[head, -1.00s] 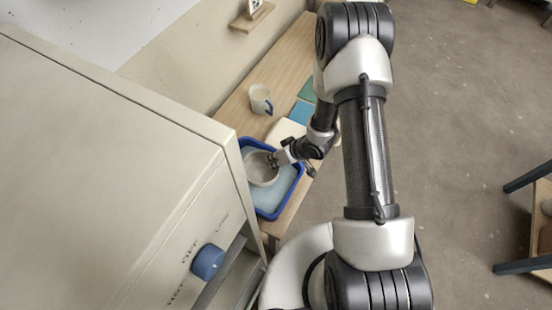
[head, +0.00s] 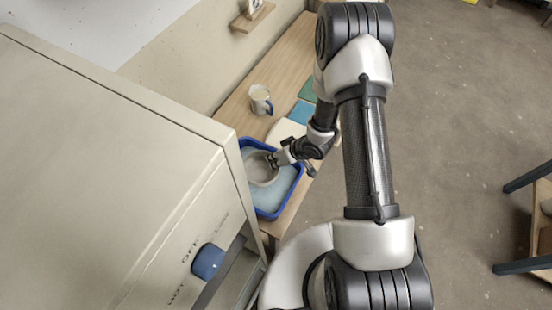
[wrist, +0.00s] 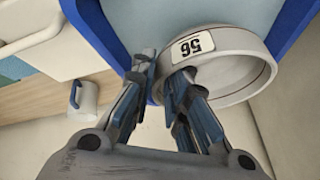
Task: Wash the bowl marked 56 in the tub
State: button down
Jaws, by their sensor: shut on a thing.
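The bowl marked 56 (wrist: 235,72) is pale, with a white label reading 56, upside down in the wrist view. In the head view the bowl (head: 262,168) is in the blue-rimmed tub (head: 283,206), toward its back left. The tub's blue wall (wrist: 290,30) also shows in the wrist view, with pale blue water inside. My gripper (head: 275,159) reaches in from the right and is shut on the bowl's wall. In the wrist view my gripper (wrist: 165,80) has its fingers at the bowl's rim near the label. How deep the bowl sits in the water is unclear.
A white mug with a blue handle (head: 261,100) stands on the wooden bench (head: 290,62) behind the tub. Blue (head: 301,112) and green tiles lie beside it. A large beige cabinet with a blue knob (head: 208,262) closely borders the tub's left side.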

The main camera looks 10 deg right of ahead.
jog(key=shift+r, duration=0.1)
dwell(0.4)
notch_tip(320, 180, up, 6)
jog(key=p, duration=0.6)
jog(key=shift+r, duration=0.2)
jog(key=shift+f, duration=0.1)
